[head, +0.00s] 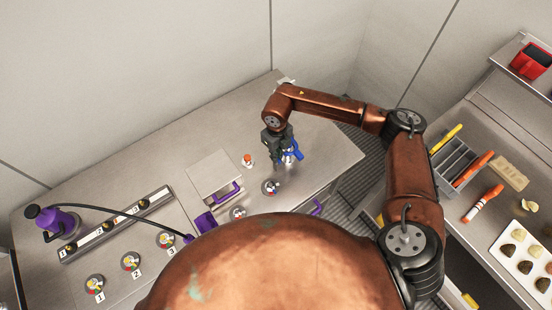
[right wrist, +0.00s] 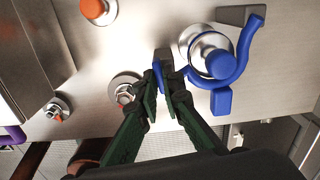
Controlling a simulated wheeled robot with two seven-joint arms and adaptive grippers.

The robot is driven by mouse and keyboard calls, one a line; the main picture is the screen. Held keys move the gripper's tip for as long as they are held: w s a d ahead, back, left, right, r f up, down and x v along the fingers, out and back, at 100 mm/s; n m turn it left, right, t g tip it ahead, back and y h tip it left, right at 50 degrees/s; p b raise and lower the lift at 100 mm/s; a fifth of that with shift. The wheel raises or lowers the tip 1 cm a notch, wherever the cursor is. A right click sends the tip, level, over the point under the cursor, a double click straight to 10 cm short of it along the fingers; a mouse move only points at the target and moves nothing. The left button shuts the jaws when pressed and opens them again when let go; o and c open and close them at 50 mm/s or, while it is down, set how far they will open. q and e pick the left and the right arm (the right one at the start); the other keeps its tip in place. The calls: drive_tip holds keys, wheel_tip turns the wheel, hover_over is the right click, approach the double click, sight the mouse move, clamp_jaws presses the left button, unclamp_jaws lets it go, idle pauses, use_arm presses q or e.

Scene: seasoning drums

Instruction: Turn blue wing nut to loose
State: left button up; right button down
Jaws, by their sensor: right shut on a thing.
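My right gripper (right wrist: 165,88) points at the metal panel, its dark green fingers shut on a narrow blue piece, apparently the blue wing nut (right wrist: 157,75). Only a sliver of the nut shows; the fingers hide the rest, so its turn angle cannot be told. In the head view my right gripper (head: 280,146) is over the right part of the steel bench, beside blue parts (head: 296,151). My left gripper is not in view.
A blue round knob with a curved blue handle (right wrist: 243,52) is close right of the fingers. An orange-topped knob (right wrist: 98,10) and a round metal fitting (right wrist: 124,90) are to the left. A purple-handled lid (head: 212,173) lies on the bench (head: 325,150).

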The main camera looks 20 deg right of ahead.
drive_tip(key=n+b, duration=0.4)
drive_tip(key=shift+f+n, duration=0.2)
drive_tip(key=shift+n, duration=0.1)
drive_tip(key=n+b, duration=0.3)
drive_tip(key=shift+n, duration=0.4)
drive_tip(key=n+b, duration=0.3)
drive_tip(key=n, duration=0.1)
drive_tip(key=shift+r+n+b, duration=0.2)
drive_tip(key=shift+n+b, duration=1.15)
drive_tip(key=shift+n, duration=0.65)
drive_tip(key=c, duration=2.1)
unclamp_jaws()
